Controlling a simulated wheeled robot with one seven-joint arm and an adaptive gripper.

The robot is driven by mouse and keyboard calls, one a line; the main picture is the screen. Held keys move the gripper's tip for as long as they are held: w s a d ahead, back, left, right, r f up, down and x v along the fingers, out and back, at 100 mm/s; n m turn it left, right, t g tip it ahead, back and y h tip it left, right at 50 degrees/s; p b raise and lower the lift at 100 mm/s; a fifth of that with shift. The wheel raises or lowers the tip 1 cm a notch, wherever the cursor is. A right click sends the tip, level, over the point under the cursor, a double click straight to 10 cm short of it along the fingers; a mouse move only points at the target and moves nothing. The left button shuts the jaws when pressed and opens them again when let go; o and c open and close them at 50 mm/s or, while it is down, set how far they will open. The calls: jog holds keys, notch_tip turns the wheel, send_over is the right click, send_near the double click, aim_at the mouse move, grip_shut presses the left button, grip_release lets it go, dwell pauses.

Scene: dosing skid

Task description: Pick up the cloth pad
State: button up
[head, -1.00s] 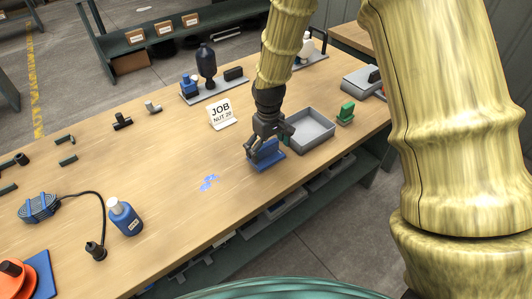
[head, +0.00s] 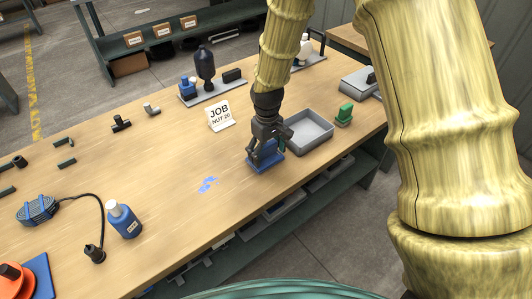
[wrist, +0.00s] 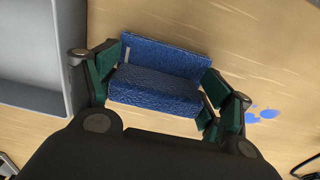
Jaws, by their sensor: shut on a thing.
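The cloth pad (wrist: 155,90) is a rough blue block with a flat blue piece (wrist: 168,57) behind it. In the head view the blue pad (head: 266,163) is at the table's front edge, just left of the grey tray. My gripper (head: 266,148) is above it, pointing down, and its fingers partly hide the pad. In the wrist view my gripper's green-padded fingers (wrist: 157,88) are at the two ends of the blue block, shut on it. I cannot tell any gap between the pad and the table.
A grey open tray (head: 327,141) stands close to the right of my gripper, with a green block (head: 344,114) beyond it. Blue spots (head: 208,184) mark the wood to the left. A JOB sign (head: 221,115) stands behind. A blue bottle (head: 125,221) is further left.

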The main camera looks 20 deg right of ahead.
aim_at(267, 147)
jog(key=shift+r, duration=1.55)
jog(key=s+a+r+b, duration=0.1)
jog(key=s+a, duration=0.1)
jog(key=s, duration=0.5)
jog(key=s+a+b, duration=0.1)
jog(key=s, duration=0.7)
jog(key=shift+s+a+r, duration=0.3)
jog(key=shift+a+r, duration=0.05)
jog(key=shift+a, duration=0.05)
jog(key=o, duration=0.6)
jog(key=shift+c, duration=0.2)
jog(key=c, duration=0.3)
jog(key=shift+a, duration=0.1)
jog(key=shift+c, duration=0.2)
